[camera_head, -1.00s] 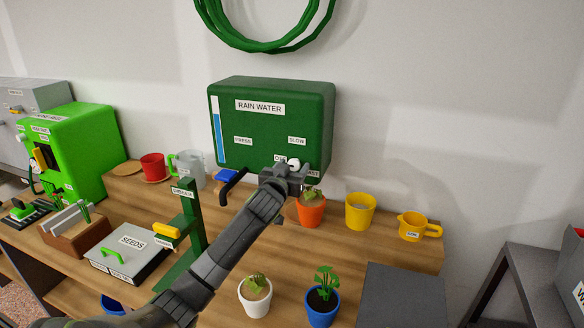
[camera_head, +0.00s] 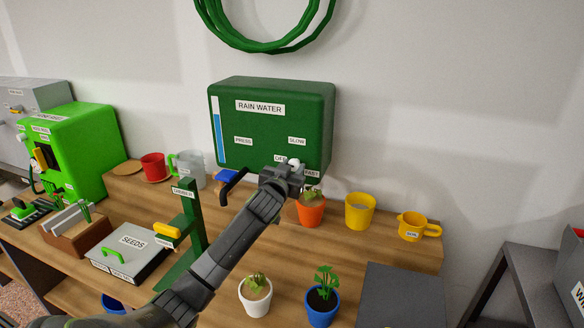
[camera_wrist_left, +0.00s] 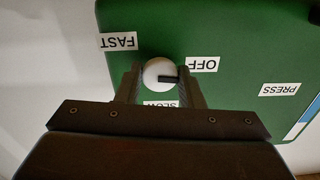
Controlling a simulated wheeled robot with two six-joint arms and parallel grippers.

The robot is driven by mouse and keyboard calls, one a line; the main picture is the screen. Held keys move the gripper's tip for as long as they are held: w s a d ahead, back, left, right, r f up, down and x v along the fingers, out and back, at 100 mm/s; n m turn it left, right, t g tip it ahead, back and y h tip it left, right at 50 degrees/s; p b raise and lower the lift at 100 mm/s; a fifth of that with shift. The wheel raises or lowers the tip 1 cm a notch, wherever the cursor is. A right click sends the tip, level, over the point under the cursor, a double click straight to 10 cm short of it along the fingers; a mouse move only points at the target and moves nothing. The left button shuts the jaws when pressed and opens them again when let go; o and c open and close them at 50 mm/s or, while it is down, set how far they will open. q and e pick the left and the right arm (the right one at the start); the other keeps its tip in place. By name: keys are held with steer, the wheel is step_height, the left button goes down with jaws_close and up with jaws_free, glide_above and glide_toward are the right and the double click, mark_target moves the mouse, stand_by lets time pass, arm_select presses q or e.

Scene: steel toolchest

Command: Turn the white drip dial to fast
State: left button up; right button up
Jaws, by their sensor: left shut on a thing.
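The white drip dial (camera_head: 294,163) is on the front of the dark green rain water box (camera_head: 265,125). My left gripper (camera_head: 290,170) reaches up to it from the lower left and partly hides it. In the left wrist view, which sees the box upside down, the gripper's fingers (camera_wrist_left: 160,85) are shut on the dial (camera_wrist_left: 158,72), one on each side. The dial's black pointer (camera_wrist_left: 170,79) points right in that view, toward the side of the OFF label (camera_wrist_left: 200,64). The FAST label (camera_wrist_left: 118,41) is up left of the dial, and the SLOW label (camera_wrist_left: 160,103) is partly hidden below it.
A black spout or lever with a blue pad (camera_head: 227,176) is left of my gripper. An orange pot (camera_head: 311,212) stands close below it. A yellow cup (camera_head: 360,212), a yellow jug (camera_head: 412,227) and a green stand (camera_head: 190,225) are on the wooden bench.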

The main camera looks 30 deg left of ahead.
arm_select(q)
steer(key=m+p, duration=0.2)
steer(key=m, duration=0.3)
steer(key=shift+r, duration=0.1)
steer(key=m+p, duration=0.3)
steer(key=m, duration=0.1)
steer(key=shift+m, duration=0.4)
steer(key=m+p, duration=0.2)
steer(key=m, duration=0.2)
steer(key=shift+m+p, duration=0.3)
steer(key=m+p, duration=0.2)
steer(key=m, duration=0.2)
steer(key=m+p, duration=0.2)
steer(key=m, duration=0.2)
steer(key=m+p, duration=0.1)
steer(key=m, duration=0.1)
steer(key=shift+m, duration=0.4)
steer(key=m, duration=0.4)
steer(key=shift+m, duration=0.3)
steer(key=m, duration=0.4)
steer(key=shift+f+m, duration=0.2)
steer(key=shift+m, duration=0.1)
